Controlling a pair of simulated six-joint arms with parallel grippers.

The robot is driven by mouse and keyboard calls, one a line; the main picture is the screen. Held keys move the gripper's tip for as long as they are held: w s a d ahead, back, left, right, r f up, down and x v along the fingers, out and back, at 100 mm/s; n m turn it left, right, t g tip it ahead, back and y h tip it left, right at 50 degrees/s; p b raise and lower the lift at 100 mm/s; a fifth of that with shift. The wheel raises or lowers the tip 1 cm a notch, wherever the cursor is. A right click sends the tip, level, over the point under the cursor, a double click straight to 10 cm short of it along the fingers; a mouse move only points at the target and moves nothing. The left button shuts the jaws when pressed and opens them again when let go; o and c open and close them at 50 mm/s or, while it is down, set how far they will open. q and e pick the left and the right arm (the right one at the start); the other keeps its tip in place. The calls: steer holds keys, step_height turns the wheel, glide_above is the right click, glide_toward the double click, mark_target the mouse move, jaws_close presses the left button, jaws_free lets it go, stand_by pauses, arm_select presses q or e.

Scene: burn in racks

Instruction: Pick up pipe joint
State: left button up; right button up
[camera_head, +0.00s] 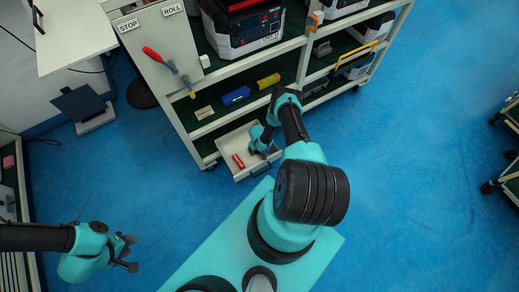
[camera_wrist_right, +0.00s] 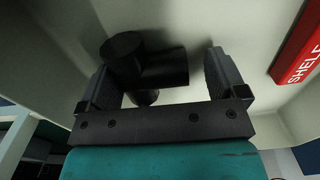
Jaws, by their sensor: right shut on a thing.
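The pipe joint (camera_wrist_right: 165,68) is a dark, T-shaped piece seen between the fingers of my right gripper (camera_wrist_right: 168,85) in the right wrist view. The right gripper is shut on it, inside a pale open drawer (camera_wrist_right: 230,25). In the head view my right gripper (camera_head: 264,150) reaches down into this drawer (camera_head: 231,139) at the bottom of the shelf rack; the pipe joint is hidden there by the gripper. My left gripper (camera_head: 130,253) is open and empty, over the blue floor at the lower left.
A red block (camera_head: 238,161) lies in the drawer, left of the right gripper; it reads "SHELF" in the wrist view (camera_wrist_right: 300,52). The rack's shelf (camera_head: 215,123) above holds blue (camera_head: 236,96) and yellow (camera_head: 268,81) items. The floor at right is mostly clear.

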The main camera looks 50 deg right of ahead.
steer(key=shift+r, duration=0.1)
step_height(320, 180, up, 10)
steer(key=shift+f, duration=0.1)
stand_by(0.5)
stand_by(0.4)
